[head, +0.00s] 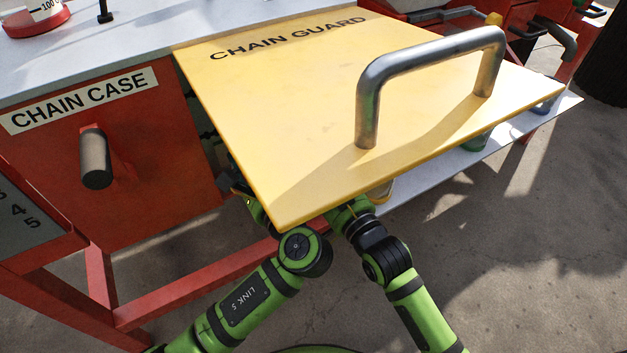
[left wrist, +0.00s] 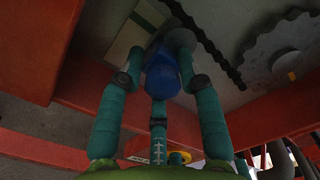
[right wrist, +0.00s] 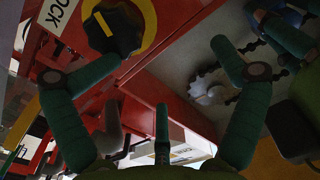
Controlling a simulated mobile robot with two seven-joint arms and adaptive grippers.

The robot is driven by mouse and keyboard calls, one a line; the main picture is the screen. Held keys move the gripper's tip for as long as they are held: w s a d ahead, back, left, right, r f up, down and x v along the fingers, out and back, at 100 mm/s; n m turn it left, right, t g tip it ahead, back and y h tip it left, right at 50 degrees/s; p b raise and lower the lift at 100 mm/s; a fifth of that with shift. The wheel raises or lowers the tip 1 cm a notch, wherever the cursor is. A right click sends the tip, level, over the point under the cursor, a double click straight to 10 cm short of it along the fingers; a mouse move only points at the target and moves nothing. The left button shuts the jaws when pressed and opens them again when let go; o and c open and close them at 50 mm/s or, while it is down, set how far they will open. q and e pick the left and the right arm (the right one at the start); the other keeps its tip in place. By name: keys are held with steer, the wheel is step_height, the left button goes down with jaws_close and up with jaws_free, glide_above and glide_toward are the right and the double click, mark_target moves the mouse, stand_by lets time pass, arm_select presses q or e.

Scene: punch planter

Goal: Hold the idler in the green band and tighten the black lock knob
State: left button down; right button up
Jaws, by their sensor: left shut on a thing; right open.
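My left gripper (left wrist: 160,58) is shut on a blue knob-like part (left wrist: 163,76), which I take to be the idler's handle. It lies beside a chain, against a grey plate. A pale plate with a greenish patch (left wrist: 130,38) is just left of it; where the idler stands against a green band cannot be told. The black lock knob (right wrist: 122,28), with a yellow ring around it, is at the top left of the right wrist view. My right gripper (right wrist: 168,50) is open and empty, apart from the knob, with its left fingertip below it. The head view hides both grippers under the guard.
A yellow chain guard (head: 290,120) with a metal handle (head: 430,65) covers the work area from above. The red chain case (head: 110,170) with a dark handle (head: 95,160) stands left. A toothed sprocket (left wrist: 285,52) sits right of the left gripper.

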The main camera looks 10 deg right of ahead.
steer(key=shift+a+r, duration=0.1)
steer(key=shift+r, duration=0.3)
steer(key=v, duration=1.1)
steer(key=shift+f, duration=0.45)
steer(key=shift+s+d, duration=0.2)
steer(key=shift+s, duration=0.05)
steer(key=shift+c, duration=1.2)
steer(key=shift+s, duration=0.15)
steer(key=c, duration=0.4)
steer(key=shift+f+n, duration=2)
steer(key=shift+f, duration=0.35)
steer(key=shift+c, duration=0.2)
steer(key=x, duration=1.2)
